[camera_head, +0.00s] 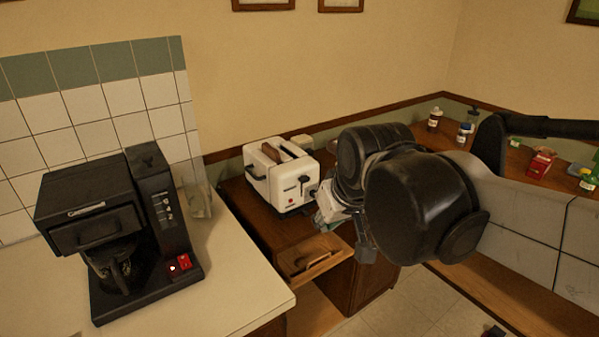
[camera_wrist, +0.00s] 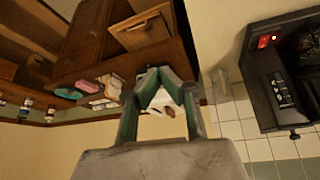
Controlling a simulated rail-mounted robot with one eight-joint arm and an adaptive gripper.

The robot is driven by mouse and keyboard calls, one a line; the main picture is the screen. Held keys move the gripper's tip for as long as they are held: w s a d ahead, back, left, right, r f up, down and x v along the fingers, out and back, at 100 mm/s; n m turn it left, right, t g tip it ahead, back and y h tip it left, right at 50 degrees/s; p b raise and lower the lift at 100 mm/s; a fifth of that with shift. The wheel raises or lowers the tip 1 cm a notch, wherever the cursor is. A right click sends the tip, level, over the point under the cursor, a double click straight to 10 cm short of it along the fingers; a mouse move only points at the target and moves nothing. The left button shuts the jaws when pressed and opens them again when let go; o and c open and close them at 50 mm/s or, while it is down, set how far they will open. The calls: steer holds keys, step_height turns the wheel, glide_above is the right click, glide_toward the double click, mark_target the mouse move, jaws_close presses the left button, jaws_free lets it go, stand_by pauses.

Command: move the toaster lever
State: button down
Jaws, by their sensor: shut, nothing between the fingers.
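The white toaster (camera_head: 268,184) stands on the brown wooden counter, with bread in its slots. A dark lever (camera_head: 304,188) shows on its right end face, and a black handle sits on its left side. My gripper (camera_head: 323,203) is just right of the toaster's lever end; my arm partly hides it, and I cannot tell whether it touches the lever. In the wrist view, my gripper (camera_wrist: 158,73) has its fingertips together with nothing between them. Part of the toaster (camera_wrist: 154,120) shows behind the fingers there; the lever is hidden or unclear.
A black coffee maker (camera_head: 108,235) stands on the pale counter (camera_head: 232,262) at left. An open wooden drawer (camera_head: 314,256) juts out below the toaster. Bottles (camera_head: 434,119) and a red box (camera_head: 540,163) stand on the far right counter. A tiled wall is behind the coffee maker.

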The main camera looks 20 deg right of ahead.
steer(key=w+d+r+g+p, duration=0.1)
steer(key=w+r+p, duration=0.25)
steer(key=w, duration=0.45)
steer(key=n+g+p, duration=0.3)
steer(key=g+p, duration=0.1)
steer(key=p, duration=0.5)
glide_above(305, 178)
steer(key=s, duration=0.1)
step_height(305, 178, down, 5)
steer(key=shift+d+y, duration=0.15)
steer(key=shift+y, duration=0.15)
steer(key=shift+w+f+b, duration=0.15)
steer(key=shift+f+b, duration=0.5)
steer(key=shift+f, duration=1.1)
steer(key=shift+w+f+b, duration=0.15)
steer(key=shift+f+b, duration=0.45)
steer(key=shift+f, duration=1.1)
steer(key=shift+f, duration=0.15)
